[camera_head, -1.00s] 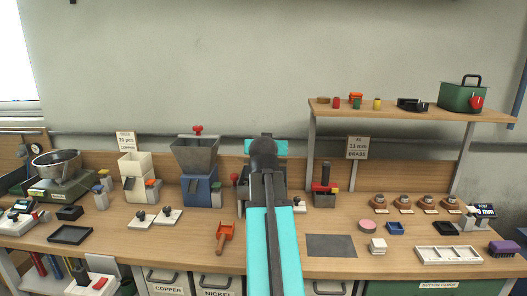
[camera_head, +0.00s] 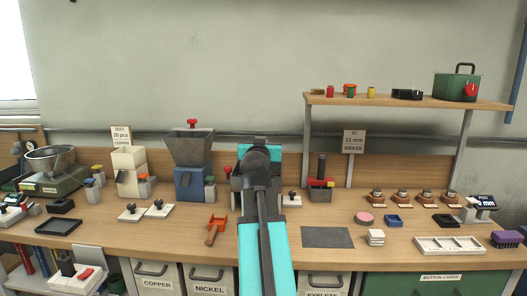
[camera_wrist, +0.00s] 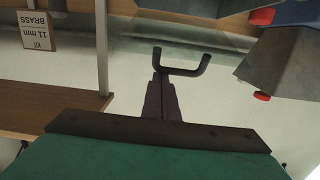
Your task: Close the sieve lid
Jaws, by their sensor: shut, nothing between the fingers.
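A dark grey machine (camera_head: 292,182) stands on the bench behind my arm and is mostly hidden by it. It may be the sieve; its lid cannot be made out in the head view. In the wrist view, which shows the scene upside down, my gripper (camera_wrist: 161,82) has its dark fingers together and empty. A dark U-shaped bar (camera_wrist: 182,71) shows at the fingertips, against the wall. I cannot tell whether it is the lid's handle or whether the fingers touch it. In the head view my arm hides the fingers.
A grey hopper (camera_head: 190,150) with a red knob stands left of my arm. A red-and-black press (camera_head: 321,180) and a shelf (camera_head: 400,102) are to the right. An orange scoop (camera_head: 216,230) and a dark mat (camera_head: 327,237) lie in front. The "11 mm BRASS" sign (camera_head: 354,141) is behind.

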